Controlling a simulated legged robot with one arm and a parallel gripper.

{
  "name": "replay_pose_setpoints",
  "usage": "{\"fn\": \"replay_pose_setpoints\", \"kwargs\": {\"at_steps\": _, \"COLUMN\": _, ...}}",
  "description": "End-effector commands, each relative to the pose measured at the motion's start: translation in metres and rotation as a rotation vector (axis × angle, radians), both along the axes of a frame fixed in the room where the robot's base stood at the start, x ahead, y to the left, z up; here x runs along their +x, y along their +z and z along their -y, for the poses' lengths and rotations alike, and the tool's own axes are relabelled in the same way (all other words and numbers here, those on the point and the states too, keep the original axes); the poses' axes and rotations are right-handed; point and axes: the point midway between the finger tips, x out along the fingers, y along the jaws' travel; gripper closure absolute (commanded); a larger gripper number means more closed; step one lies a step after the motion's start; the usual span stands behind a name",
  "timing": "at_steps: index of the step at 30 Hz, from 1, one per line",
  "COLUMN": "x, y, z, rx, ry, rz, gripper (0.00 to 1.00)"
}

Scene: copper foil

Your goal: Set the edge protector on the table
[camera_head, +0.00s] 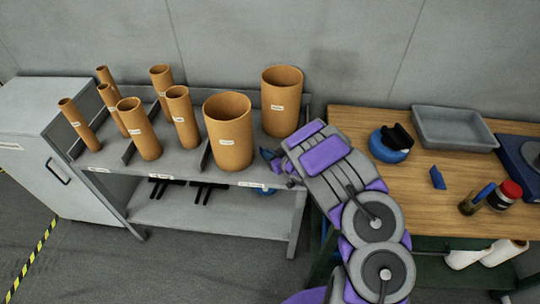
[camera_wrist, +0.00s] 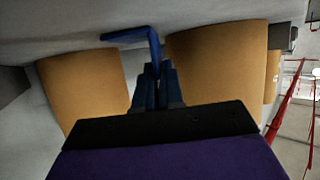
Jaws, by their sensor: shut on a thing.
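My gripper (camera_wrist: 153,75) is shut on a blue, bent strip, which looks like the edge protector (camera_wrist: 148,42), held at the fingertips in the wrist view. In the head view my gripper (camera_head: 283,166) is at the right end of the grey shelf, just right of the wide cardboard tube. Blue bits show at its tip there, too small to tell finger from held piece. The wooden table (camera_head: 400,190) stands to the right of my arm. I cannot tell whether the blue strip touches the shelf.
The grey shelf (camera_head: 185,170) holds several cardboard tubes; two wide tubes (camera_head: 229,140) (camera_head: 281,112) stand nearest my gripper. The table bears a blue roll (camera_head: 388,152), a grey tray (camera_head: 453,141), a small blue piece (camera_head: 437,178) and a red-capped jar (camera_head: 504,195). Its front-left part is bare.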

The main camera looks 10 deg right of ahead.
Motion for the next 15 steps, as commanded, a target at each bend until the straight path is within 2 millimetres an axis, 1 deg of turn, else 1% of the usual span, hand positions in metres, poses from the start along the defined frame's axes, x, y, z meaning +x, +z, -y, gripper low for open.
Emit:
{"fn": "replay_pose_setpoints", "kwargs": {"at_steps": 2, "x": 0.0, "y": -0.0012, "z": 0.0, "rx": 0.0, "ry": 0.0, "rz": 0.0, "gripper": 1.0}}
{"fn": "replay_pose_setpoints", "kwargs": {"at_steps": 3, "x": 0.0, "y": -0.0019, "z": 0.0001, "rx": 0.001, "ry": 0.0, "rz": 0.0, "gripper": 0.91}}
{"fn": "replay_pose_setpoints", "kwargs": {"at_steps": 11, "x": -0.0001, "y": -0.0014, "z": 0.0002, "rx": 0.0, "ry": 0.0, "rz": 0.0, "gripper": 0.67}}
{"fn": "replay_pose_setpoints", "kwargs": {"at_steps": 15, "x": -0.0001, "y": -0.0014, "z": 0.0002, "rx": 0.0, "ry": 0.0, "rz": 0.0, "gripper": 0.67}}
